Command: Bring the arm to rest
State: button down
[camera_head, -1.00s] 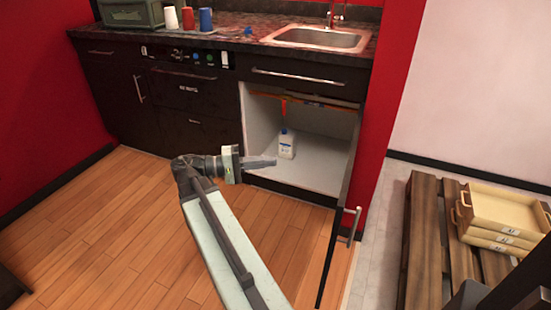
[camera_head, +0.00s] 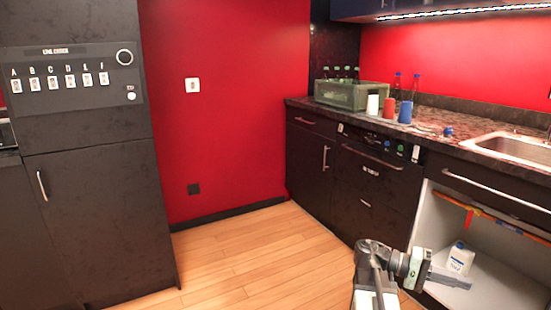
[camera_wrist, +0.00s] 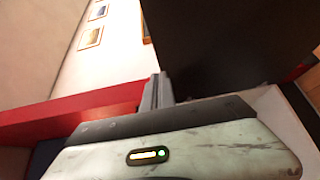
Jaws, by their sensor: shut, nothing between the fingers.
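My gripper (camera_head: 449,278) is at the lower right of the head view, in front of the open cabinet under the sink. Its fingers are together and hold nothing. In the wrist view the closed fingers (camera_wrist: 157,92) point up the picture, beside a large dark panel (camera_wrist: 225,45). My arm reaches up from the bottom edge of the head view.
The open cabinet (camera_head: 500,283) has a pale interior. The counter (camera_head: 440,146) carries a green crate (camera_head: 350,93), a white cup (camera_head: 373,105), a red cup (camera_head: 389,108) and a blue cup (camera_head: 405,112). A tall dark cabinet (camera_head: 100,220) stands left. The wooden floor (camera_head: 250,260) between is clear.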

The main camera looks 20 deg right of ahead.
jog(key=w+a+f+n+t+y, duration=0.1)
jog(key=w+a+f+n+t, duration=0.2)
jog(key=w+a+f+t, duration=0.45)
jog(key=w+a+f+n+t+y, duration=0.15)
jog(key=w+a+f+n, duration=0.35)
jog(key=a, duration=0.6)
jog(key=w+a+f+t+y, duration=0.1)
jog(key=w+a+f+y, duration=0.2)
jog(key=a, duration=0.5)
jog(key=w+a+f+n+t+y+p, duration=0.15)
jog(key=a+f+y, duration=0.25)
jog(key=a, duration=0.4)
jog(key=w+a+f+m+t+y+b, duration=0.1)
jog(key=w+a+f+y, duration=0.2)
jog(key=a, duration=0.5)
notch_tip(320, 180, up, 38)
jog(key=s+p, duration=0.1)
jog(key=p, duration=3.7)
jog(key=shift+s+d+f, duration=0.1)
